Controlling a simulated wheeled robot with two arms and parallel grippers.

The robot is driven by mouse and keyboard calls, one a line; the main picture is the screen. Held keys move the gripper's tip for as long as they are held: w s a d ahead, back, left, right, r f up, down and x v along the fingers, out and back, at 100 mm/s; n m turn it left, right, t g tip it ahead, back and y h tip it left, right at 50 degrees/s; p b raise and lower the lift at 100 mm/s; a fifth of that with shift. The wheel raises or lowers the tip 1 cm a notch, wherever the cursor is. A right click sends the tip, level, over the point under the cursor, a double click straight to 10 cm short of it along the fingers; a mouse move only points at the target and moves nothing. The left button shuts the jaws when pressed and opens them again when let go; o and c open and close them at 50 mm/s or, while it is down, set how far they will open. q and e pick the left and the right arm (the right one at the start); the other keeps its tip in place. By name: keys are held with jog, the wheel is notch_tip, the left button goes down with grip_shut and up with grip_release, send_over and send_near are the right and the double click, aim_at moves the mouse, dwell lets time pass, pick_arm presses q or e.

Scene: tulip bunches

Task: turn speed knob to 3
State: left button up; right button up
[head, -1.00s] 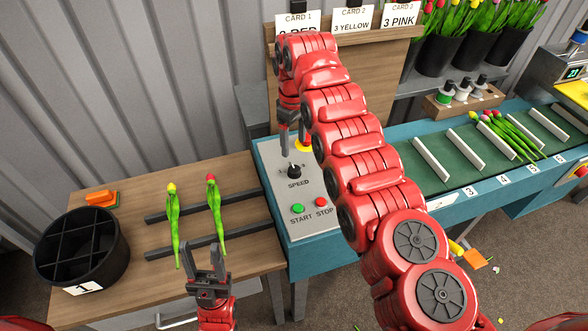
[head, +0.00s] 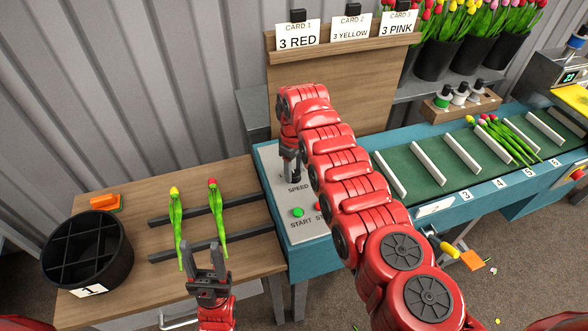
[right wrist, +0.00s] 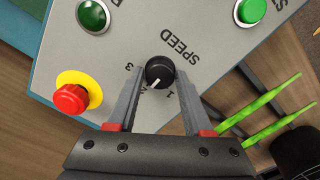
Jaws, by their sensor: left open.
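The black speed knob (right wrist: 160,73) sits on the grey control panel (right wrist: 215,50). Its white pointer line points down-left in the right wrist view, between the printed 3 and 1. My right gripper (right wrist: 161,72) has one finger on each side of the knob, apparently with slim gaps. In the head view the right gripper (head: 291,172) reaches down over the knob, mostly covering it. My left gripper (head: 204,247) is open and empty at the front of the wooden table, just below the tulip stems.
On the panel are a green start button (head: 297,212), a red emergency button (right wrist: 70,98) on yellow and another green button (right wrist: 93,16). Two tulips (head: 176,225) lie across dark rails. A black divided bucket (head: 88,250) stands left. The green conveyor (head: 420,176) runs right.

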grip_shut()
jog(key=m+b, duration=0.2)
jog(key=m, duration=0.1)
jog(key=shift+f+b, duration=0.2)
jog(key=shift+b, duration=0.1)
jog(key=m+b, duration=0.2)
jog(key=m, duration=0.1)
jog(key=m+b, duration=0.2)
jog(key=m, duration=0.2)
jog(key=shift+r+m+b, duration=0.15)
jog(key=shift+m+b, duration=0.55)
jog(key=shift+m, duration=0.2)
